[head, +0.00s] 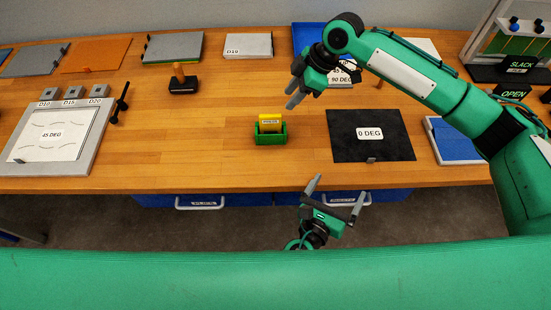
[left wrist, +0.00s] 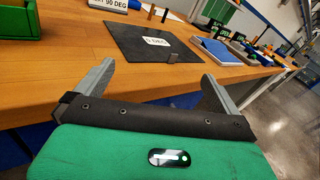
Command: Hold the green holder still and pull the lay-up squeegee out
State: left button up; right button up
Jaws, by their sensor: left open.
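The green holder (head: 270,138) is a small open block on the wooden bench near its front edge. The lay-up squeegee (head: 270,117), yellow with a dark label, stands upright in it, its lower part hidden. The left wrist view shows part of the green holder (left wrist: 18,22) at the top left. My left gripper (head: 337,191) is open and empty in front of the bench edge, to the right of and nearer than the holder. My right gripper (head: 293,87) is above the bench, behind and slightly right of the holder, its fingers apart and empty.
A dark 0 DEG mat (head: 350,148) lies right of the holder, with a blue pad (head: 455,141) beyond. A black block with a wooden handle (head: 183,84) and a 45 DEG board (head: 60,150) are to the left. Bench around the holder's left is clear. Blue drawers (head: 235,199) are below.

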pick_arm(q)
jog(key=w+a+r+n+t+y, duration=0.1)
jog(key=w+a+r+n+y, duration=0.2)
jog(key=w+a+r+y, duration=0.25)
jog(key=n+g+y, duration=0.2)
jog(key=y, duration=0.2)
send_near(271, 137)
jog(key=x, duration=1.3)
jog(key=shift+f, duration=0.4)
jog(key=c, duration=0.9)
